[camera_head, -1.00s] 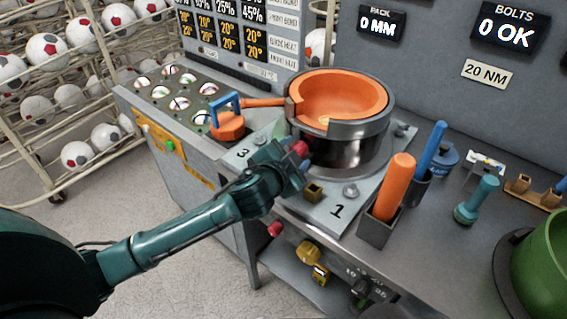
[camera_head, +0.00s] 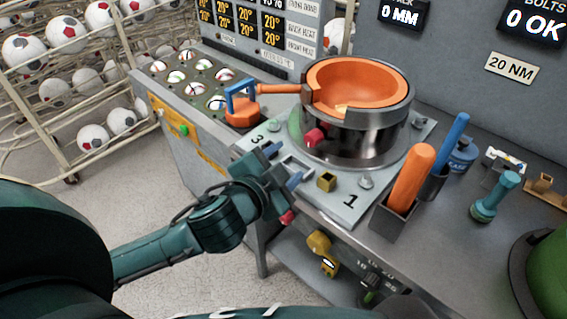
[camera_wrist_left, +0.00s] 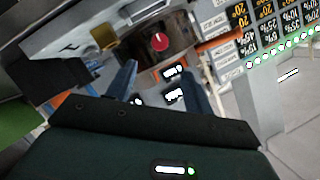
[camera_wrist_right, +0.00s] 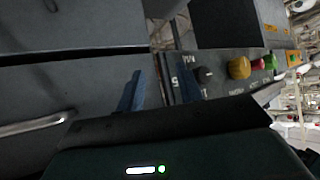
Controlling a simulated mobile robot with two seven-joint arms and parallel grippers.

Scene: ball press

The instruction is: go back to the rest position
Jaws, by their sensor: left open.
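My left gripper (camera_head: 283,166) is open and empty, just in front of the metal press plate (camera_head: 330,209). Its two blue fingers also show spread in the left wrist view (camera_wrist_left: 158,84). Beyond them is the dark round press (camera_head: 352,143) with an orange bowl (camera_head: 345,88) inside and a red knob (camera_head: 316,137) on its front. The knob also shows in the left wrist view (camera_wrist_left: 160,42), apart from the fingers. My right gripper is not in the head view. In the right wrist view its fingers (camera_wrist_right: 158,88) stand apart with nothing between them, facing grey cabinet fronts.
A teal tool (camera_head: 494,197) and a green container (camera_head: 545,268) are further right. A ball rack (camera_head: 75,95) stands at the left. Floor is open at lower left.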

